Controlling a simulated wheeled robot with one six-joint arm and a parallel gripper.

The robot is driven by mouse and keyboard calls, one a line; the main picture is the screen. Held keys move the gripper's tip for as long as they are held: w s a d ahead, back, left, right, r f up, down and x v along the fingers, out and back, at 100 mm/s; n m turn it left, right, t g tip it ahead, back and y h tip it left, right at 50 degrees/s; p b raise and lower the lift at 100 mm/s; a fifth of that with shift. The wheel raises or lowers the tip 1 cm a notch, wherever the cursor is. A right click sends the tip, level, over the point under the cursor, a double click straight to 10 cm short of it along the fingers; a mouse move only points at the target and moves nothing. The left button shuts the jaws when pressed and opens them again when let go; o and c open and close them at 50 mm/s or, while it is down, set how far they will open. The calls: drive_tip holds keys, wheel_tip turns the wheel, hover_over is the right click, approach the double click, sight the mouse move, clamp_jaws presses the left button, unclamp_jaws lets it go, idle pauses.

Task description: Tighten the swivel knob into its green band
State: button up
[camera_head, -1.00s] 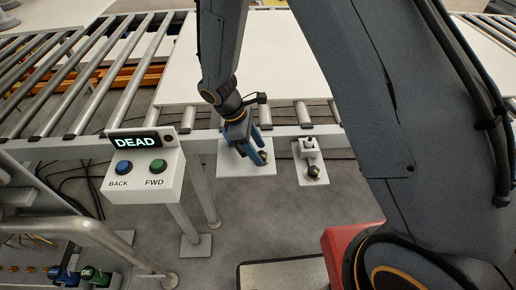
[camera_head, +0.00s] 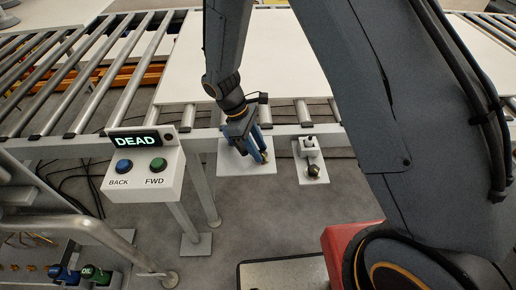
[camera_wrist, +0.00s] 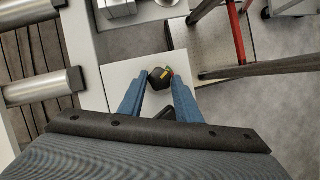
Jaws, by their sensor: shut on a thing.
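The swivel knob (camera_wrist: 159,80) is small and black with a yellow mark on it. It stands at a white plate (camera_wrist: 120,77) below the conveyor's edge. My gripper (camera_wrist: 160,76) has its blue fingers on either side of the knob, shut on it. In the head view my gripper (camera_head: 261,160) points down at the same white plate (camera_head: 229,166), and its fingers mostly hide the knob.
A second white plate (camera_head: 303,174) with a switch (camera_head: 309,143) and a dark knob (camera_head: 314,171) is to the right. A control box (camera_head: 140,182) reading DEAD, with blue and green buttons, stands left. A white sheet (camera_head: 275,65) lies on the rollers.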

drive_tip(key=o, duration=1.1)
drive_tip(key=shift+c, duration=0.2)
drive_tip(key=b+v, duration=0.2)
drive_tip(key=v, duration=0.5)
drive_tip(key=shift+a+r, duration=0.2)
drive_tip(key=shift+r, duration=0.15)
drive_tip(key=s+d+r+m+t+y, duration=0.1)
drive_tip(key=s+d+r+m+y, duration=0.1)
drive_tip(key=s+d+r+m, duration=0.2)
drive_tip(key=s+d+r+m+t+y, duration=0.2)
drive_tip(key=s+d+m, duration=0.4)
drive_tip(key=d+m, duration=0.3)
drive_tip(key=d+r, duration=0.1)
drive_tip(key=d, duration=0.3)
drive_tip(key=shift+r+m+b, duration=0.35)
drive_tip(key=shift+r+m, duration=0.05)
